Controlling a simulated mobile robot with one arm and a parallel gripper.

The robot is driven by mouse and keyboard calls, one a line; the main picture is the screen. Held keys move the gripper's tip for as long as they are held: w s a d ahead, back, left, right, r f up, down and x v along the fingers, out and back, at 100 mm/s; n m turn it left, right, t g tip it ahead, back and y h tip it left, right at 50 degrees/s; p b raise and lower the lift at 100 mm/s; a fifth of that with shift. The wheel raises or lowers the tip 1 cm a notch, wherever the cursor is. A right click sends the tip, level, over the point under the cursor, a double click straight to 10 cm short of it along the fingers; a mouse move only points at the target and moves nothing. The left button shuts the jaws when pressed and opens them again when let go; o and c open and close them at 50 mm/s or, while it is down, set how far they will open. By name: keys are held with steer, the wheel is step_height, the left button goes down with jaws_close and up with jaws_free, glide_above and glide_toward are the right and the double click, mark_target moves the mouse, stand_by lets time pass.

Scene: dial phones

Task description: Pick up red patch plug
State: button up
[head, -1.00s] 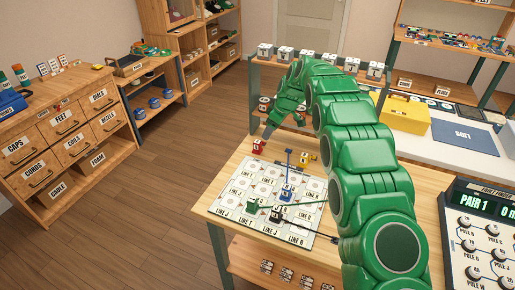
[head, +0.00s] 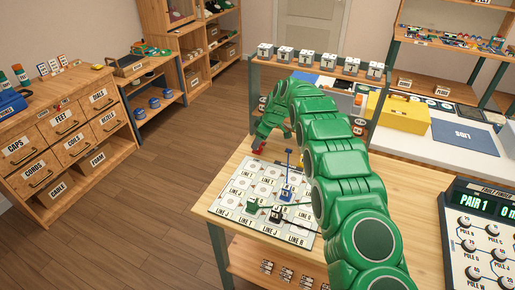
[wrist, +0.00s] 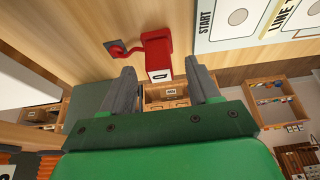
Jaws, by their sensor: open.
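My gripper (wrist: 161,72) is open, with one dark finger on each side below the plug in the picture. The plug appears just past the fingertips, roughly centred between them. I cannot tell whether a finger touches it.
The white line board (head: 235,192) holds a blue plug (head: 287,192), a green plug (head: 252,205) and a black plug (head: 275,214). A tester with a display (head: 480,205) stands at the table's right. A shelf with several white boxes (head: 285,54) stands behind.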

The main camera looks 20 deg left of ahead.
steer(key=shift+x, duration=1.2)
steer(key=c, duration=1.1)
steer(key=shift+o, duration=0.2)
steer(key=shift+r, duration=0.1)
